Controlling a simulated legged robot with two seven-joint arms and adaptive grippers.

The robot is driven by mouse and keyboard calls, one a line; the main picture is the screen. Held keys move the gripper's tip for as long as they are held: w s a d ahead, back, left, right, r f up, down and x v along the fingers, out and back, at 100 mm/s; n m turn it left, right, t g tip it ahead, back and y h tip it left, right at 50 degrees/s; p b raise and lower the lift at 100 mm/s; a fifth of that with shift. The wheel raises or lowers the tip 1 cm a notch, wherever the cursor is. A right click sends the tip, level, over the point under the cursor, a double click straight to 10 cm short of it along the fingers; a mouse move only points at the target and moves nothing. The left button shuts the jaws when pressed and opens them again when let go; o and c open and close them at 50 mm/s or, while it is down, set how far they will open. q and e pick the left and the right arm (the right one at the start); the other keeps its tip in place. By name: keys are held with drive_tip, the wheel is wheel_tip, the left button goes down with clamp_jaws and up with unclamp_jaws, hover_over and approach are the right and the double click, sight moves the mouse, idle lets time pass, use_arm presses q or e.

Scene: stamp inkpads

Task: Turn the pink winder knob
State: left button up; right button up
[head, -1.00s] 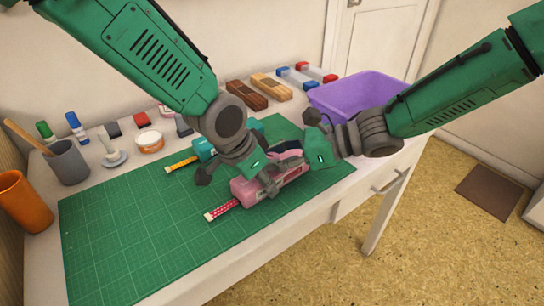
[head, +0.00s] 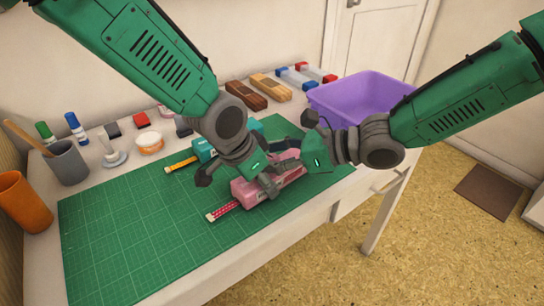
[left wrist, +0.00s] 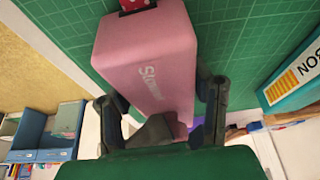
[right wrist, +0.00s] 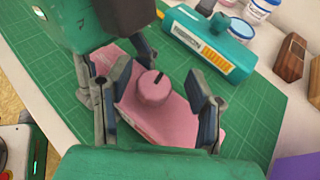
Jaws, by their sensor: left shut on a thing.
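The pink tape dispenser (head: 245,192) lies on the green cutting mat (head: 130,235), with a red dotted strip (head: 222,212) out of its front end. My left gripper (head: 268,183) is shut across its body; the left wrist view shows one finger on each side of the pink case (left wrist: 150,60). In the right wrist view, the round pink winder knob (right wrist: 153,88) with a dark mark stands up from the case. My right gripper (right wrist: 160,88) is open, with its fingers either side of the knob and gaps showing. In the head view the knob is hidden.
A teal dispenser (head: 204,150) with a yellow strip lies just behind the pink one. A purple bin (head: 345,105) stands at the back right. Cups, glue bottles and stamp blocks line the back and left. The mat's front left is clear.

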drive_tip(key=v, duration=1.2)
drive_tip(key=shift+w+d, duration=0.1)
